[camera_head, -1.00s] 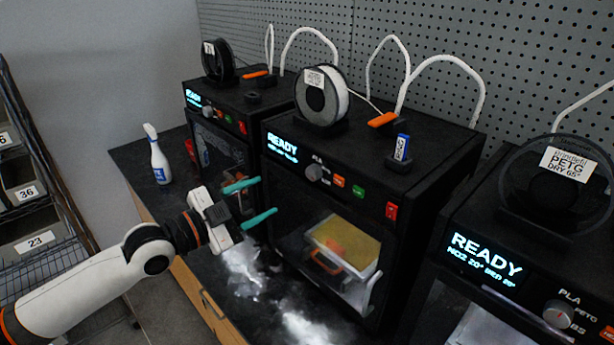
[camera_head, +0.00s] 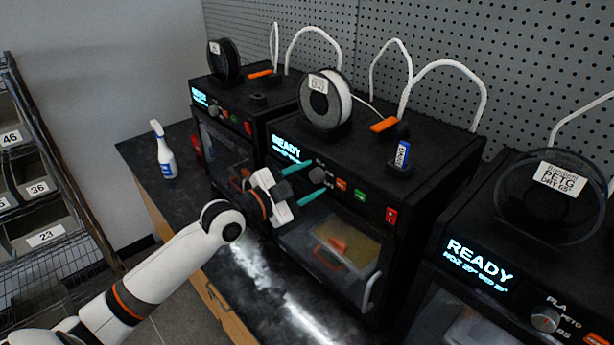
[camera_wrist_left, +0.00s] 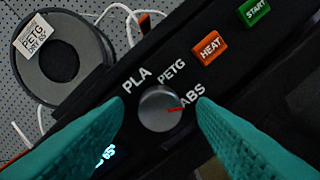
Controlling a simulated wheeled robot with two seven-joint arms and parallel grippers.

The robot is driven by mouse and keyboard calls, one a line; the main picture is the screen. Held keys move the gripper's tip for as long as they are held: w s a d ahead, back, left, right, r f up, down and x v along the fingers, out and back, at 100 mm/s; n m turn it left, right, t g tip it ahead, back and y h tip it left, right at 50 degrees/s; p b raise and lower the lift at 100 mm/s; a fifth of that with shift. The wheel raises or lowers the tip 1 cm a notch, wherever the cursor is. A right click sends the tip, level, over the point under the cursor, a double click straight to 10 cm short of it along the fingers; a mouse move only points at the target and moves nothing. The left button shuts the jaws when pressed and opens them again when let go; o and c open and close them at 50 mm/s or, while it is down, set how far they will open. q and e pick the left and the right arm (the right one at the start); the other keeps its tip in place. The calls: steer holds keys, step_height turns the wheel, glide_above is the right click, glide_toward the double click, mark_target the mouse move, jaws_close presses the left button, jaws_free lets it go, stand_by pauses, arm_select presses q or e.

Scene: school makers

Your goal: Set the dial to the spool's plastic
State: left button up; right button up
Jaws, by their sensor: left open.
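The grey dial (camera_wrist_left: 158,108) sits on the middle printer's front panel, with PLA, PETG and ABS printed around it. Its red pointer mark points to ABS. My left gripper (camera_head: 314,179) is open, its teal fingertips either side of the dial; I cannot tell whether they touch it. The dial is partly visible between the fingers in the head view (camera_head: 317,175). The spool (camera_head: 327,107) with white filament stands on top of this printer. Its label reads PETG, DRY 65° in the wrist view (camera_wrist_left: 36,39). My right gripper is not in view.
The orange HEAT button (camera_wrist_left: 209,48) and green START button (camera_wrist_left: 253,11) are right of the dial. A red switch (camera_head: 391,215) is farther right. A blue-labelled stick (camera_head: 402,155) stands on the printer. Similar printers flank it. A spray bottle (camera_head: 163,152) stands at left.

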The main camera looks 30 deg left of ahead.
arm_select(q)
steer(key=c, duration=1)
steer(key=shift+o, duration=0.2)
steer(key=shift+n, duration=0.4)
steer(key=n, duration=0.4)
steer(key=shift+n+p, duration=0.3)
steer(key=shift+p, duration=0.1)
steer(key=n+p, duration=0.1)
steer(key=n, duration=0.2)
steer(key=shift+d+n+t, duration=0.1)
steer(key=shift+n+t, duration=0.2)
steer(key=shift+f+n+p, duration=0.1)
steer(key=shift+n+p, duration=0.3)
steer(key=shift+n, duration=1.2)
